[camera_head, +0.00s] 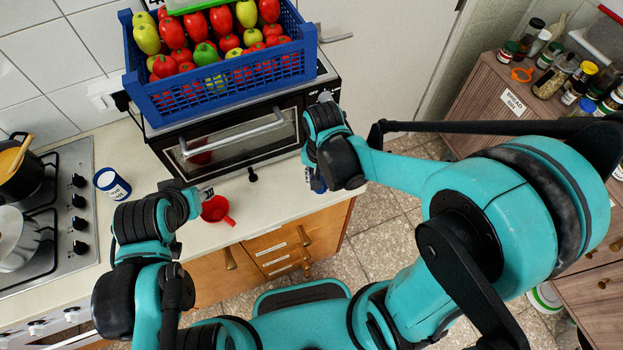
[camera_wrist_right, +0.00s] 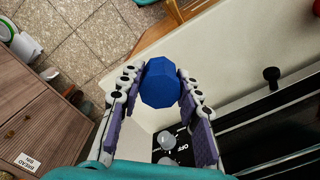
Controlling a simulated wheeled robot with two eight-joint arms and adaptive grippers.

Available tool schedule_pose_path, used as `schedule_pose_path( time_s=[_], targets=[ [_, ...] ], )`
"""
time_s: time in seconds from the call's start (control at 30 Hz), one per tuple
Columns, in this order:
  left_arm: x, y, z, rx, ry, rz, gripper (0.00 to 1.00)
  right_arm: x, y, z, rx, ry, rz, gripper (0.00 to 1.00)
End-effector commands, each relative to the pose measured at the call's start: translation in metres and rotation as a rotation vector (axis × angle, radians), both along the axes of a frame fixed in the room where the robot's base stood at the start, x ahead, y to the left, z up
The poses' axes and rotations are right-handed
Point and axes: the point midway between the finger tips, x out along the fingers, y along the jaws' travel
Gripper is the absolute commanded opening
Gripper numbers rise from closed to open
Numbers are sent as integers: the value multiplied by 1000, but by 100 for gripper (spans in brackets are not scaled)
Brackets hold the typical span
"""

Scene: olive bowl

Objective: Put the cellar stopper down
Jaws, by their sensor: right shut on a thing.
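A faceted blue piece, which I take as the cellar stopper (camera_wrist_right: 161,83), is between the fingertips of my right gripper (camera_wrist_right: 160,84) in the right wrist view. The fingers touch it on both sides, and the counter edge and floor show behind it. In the head view my right gripper (camera_head: 318,180) is at the counter's right end, in front of the oven, mostly hidden by its own wrist; a bit of blue shows there. My left gripper (camera_head: 206,190) is over the counter beside the red mug (camera_head: 217,209); its fingers are too small to read.
A blue and white canister (camera_head: 112,184) stands near the stove (camera_head: 60,215). A small oven (camera_head: 240,135) carries a blue crate (camera_head: 225,85) of fruit and vegetables. The counter (camera_head: 265,205) is clear between the mug and its right end. A wooden cabinet (camera_head: 490,90) with jars stands at right.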

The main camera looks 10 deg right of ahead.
Motion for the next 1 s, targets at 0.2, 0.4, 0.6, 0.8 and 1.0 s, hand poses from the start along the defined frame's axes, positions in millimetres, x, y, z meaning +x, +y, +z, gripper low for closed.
schedule_pose_path(
  time_s=[0.2,0.4,0.6,0.8,1.0],
  targets=[
    [0,0,-13,0,0,0,40,46,16,-31,0,0,0,6],
    [0,0,-15,0,0,0,40,63,21,-41,0,0,0,6],
    [0,0,-22,0,0,0,40,64,21,-63,0,0,-1,6],
    [0,0,-27,0,0,0,40,64,21,-82,0,0,-1,6],
    [0,0,-27,0,0,0,40,63,21,-81,0,0,-1,6]
  ],
)
